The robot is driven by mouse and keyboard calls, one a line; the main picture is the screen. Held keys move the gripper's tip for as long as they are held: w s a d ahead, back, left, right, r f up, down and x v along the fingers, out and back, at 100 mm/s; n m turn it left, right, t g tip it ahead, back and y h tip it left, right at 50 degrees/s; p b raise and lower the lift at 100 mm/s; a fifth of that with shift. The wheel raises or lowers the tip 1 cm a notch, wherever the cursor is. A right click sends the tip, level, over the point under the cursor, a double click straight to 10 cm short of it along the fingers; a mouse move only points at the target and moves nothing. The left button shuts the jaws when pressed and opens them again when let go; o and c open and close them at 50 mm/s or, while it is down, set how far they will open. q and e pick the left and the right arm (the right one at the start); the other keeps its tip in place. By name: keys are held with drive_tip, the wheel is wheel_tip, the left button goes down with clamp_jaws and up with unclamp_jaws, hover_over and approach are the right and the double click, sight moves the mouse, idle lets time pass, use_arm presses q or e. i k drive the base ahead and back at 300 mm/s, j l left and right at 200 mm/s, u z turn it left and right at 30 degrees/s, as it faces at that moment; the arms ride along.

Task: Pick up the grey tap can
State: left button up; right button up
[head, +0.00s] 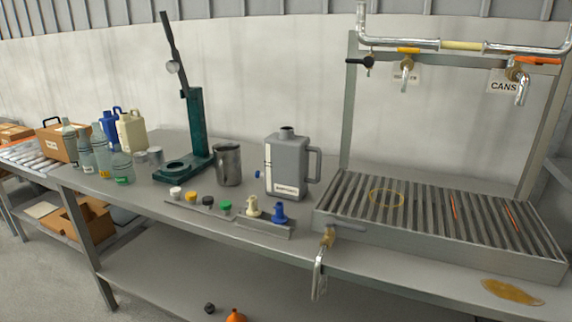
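A grey can (288,164) with a handle on its right side and a short neck on top stands upright on the metal bench. It has a white level strip and a label low on its front, too small to read. A small blue cap or knob sits at its lower left. Taps hang from the pipe above the grate, one beside a sign reading CANS (503,85). Neither of my grippers shows in the head view.
Left of the can stand a metal mug (228,164) and a green press (195,130). Small coloured caps lie in front. A slatted drain grate (430,215) is on the right, with a brass tap (326,240) at its front edge. An orange-brown puddle (512,291) lies at front right.

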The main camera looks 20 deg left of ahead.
sight(285, 174)
drive_tip(key=i+j+u, duration=0.2)
drive_tip(key=j, duration=0.3)
drive_tip(key=i+j+u, duration=0.2)
drive_tip(key=j, duration=0.3)
drive_tip(key=i+j+u, duration=0.2)
drive_tip(key=j, duration=0.25)
drive_tip(key=i+j+u, duration=0.15)
drive_tip(key=j, duration=0.3)
drive_tip(key=i+j+u, duration=0.2)
drive_tip(key=j, duration=0.2)
